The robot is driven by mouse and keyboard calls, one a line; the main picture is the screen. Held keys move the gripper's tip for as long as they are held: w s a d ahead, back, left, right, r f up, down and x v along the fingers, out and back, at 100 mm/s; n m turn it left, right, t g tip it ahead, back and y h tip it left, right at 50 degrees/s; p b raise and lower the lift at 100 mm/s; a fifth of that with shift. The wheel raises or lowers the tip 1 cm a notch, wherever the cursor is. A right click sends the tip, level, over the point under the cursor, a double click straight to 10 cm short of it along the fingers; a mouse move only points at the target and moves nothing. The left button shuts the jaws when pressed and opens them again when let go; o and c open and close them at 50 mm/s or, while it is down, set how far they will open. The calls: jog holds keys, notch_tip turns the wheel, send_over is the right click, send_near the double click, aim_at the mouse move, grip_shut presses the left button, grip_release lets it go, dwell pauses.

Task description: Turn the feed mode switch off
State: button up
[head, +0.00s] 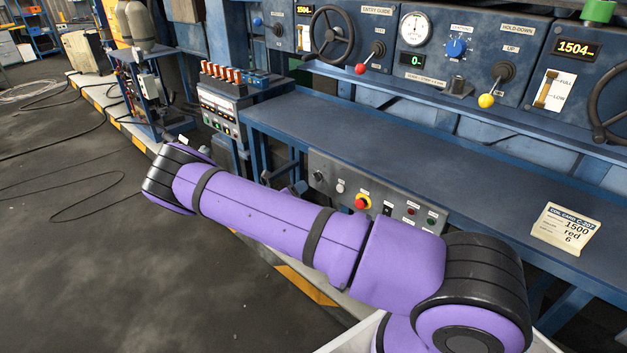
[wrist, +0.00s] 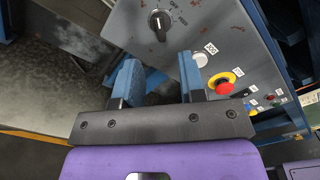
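A black rotary knob (wrist: 160,22) with a white mark sits on a grey control panel (wrist: 205,30), at the top of the wrist view. In the head view the knob (head: 318,176) is at the panel's left end, under the long blue table. My gripper (wrist: 157,72) is open and empty. Its two blue fingers point toward the panel, with the knob beyond the gap between their tips, apart from them. In the head view my purple arm hides most of the gripper.
Beside the knob on the panel are a white button (wrist: 200,59), a red emergency stop on yellow (wrist: 224,85) and several small buttons. The blue table (head: 400,150) overhangs the panel. A lever box with orange handles (head: 225,100) stands to the left. Open floor lies left.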

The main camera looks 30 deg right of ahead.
aim_at(315, 178)
jog(key=x, duration=0.8)
jog(key=shift+c, duration=0.4)
jog(key=c, duration=0.5)
jog(key=shift+m, duration=0.3)
jog(key=m, duration=0.4)
jog(key=shift+f+m, duration=0.1)
jog(key=shift+m, duration=2.5)
